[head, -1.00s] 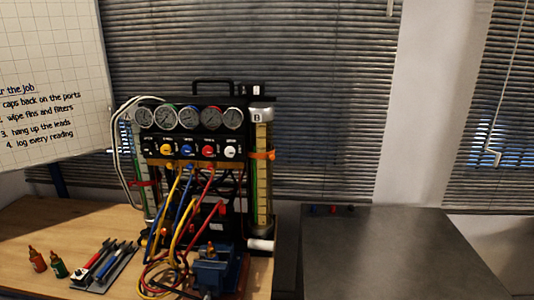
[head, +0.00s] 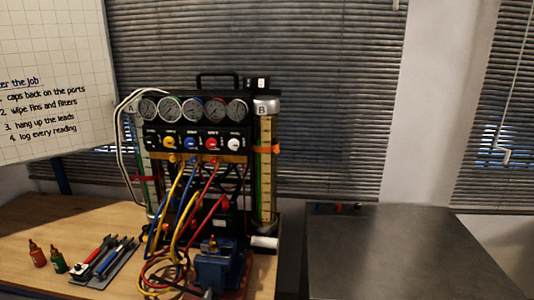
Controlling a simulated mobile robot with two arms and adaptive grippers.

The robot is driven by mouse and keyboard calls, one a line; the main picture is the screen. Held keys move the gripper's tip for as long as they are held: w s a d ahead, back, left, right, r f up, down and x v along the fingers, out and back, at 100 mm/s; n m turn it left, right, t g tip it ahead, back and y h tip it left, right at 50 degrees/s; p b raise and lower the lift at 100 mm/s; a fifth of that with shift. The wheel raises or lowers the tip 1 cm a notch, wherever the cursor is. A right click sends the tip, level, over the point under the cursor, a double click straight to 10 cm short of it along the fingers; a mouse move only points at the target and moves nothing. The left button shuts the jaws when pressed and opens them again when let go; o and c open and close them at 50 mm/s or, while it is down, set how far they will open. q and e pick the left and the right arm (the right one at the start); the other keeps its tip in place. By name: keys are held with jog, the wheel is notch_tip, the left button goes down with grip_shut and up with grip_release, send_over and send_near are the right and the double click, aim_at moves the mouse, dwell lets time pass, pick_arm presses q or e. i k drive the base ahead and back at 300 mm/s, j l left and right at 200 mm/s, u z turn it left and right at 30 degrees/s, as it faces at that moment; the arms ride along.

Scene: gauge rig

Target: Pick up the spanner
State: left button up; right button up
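Several hand tools lie side by side on a grey tray (head: 97,283) on the wooden bench at the lower left. One has a red handle (head: 92,251), one has blue on it (head: 107,262), and others are dark or metallic. The spanner may be among them, but the tools are too small to tell which one it is. Neither of my grippers is in view.
Two small bottles, orange (head: 38,255) and green (head: 58,261), stand left of the tray. A gauge rig (head: 195,140) with coloured hoses stands behind, and a blue vise (head: 220,268) sits right of the tray.

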aim_at(125, 243)
jog(key=u, duration=1.25)
